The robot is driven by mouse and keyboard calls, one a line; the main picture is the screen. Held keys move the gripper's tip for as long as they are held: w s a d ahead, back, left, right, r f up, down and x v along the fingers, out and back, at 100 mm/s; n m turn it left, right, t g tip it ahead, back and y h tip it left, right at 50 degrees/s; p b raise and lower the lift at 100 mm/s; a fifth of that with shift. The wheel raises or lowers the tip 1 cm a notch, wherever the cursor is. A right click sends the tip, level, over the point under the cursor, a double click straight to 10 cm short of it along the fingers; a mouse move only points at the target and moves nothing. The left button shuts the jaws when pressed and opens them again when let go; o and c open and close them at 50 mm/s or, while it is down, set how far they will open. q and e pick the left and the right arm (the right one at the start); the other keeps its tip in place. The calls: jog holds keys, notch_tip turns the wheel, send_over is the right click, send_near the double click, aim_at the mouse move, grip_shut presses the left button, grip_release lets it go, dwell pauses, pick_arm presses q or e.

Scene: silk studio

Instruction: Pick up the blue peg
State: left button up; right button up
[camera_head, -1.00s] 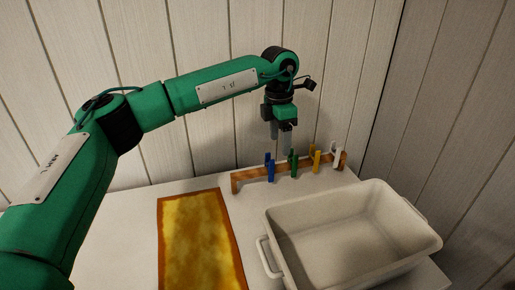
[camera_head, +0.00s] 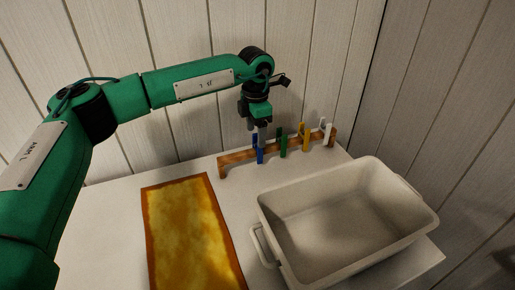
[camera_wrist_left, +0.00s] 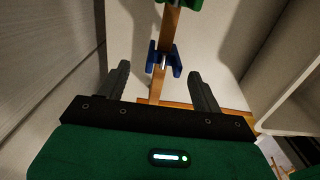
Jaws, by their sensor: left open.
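The blue peg (camera_head: 260,152) is clipped on a low wooden rail (camera_head: 235,163) at the back of the table. In the left wrist view the blue peg (camera_wrist_left: 164,62) shows ahead, between the two fingers of my left gripper (camera_wrist_left: 159,88). In the head view my left gripper (camera_head: 258,136) points down at the blue peg and partly overlaps it. It is open, with a gap on either side of the peg in the wrist view. I cannot tell whether the fingertips have reached the peg's height. My right gripper is in neither view.
Green (camera_head: 283,143), yellow (camera_head: 304,136) and white (camera_head: 326,131) pegs stand to the right on the same rail. A large white basin (camera_head: 290,240) is in front of the rail. A yellow cloth in an orange frame (camera_head: 190,235) lies left. A plank wall stands close behind.

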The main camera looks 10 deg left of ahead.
aim_at(258, 149)
pick_arm(q)
jog(key=f, duration=0.4)
jog(key=shift+d+f, duration=0.3)
jog(key=shift+f, duration=0.1)
jog(key=c, duration=1)
jog(key=shift+c, duration=0.2)
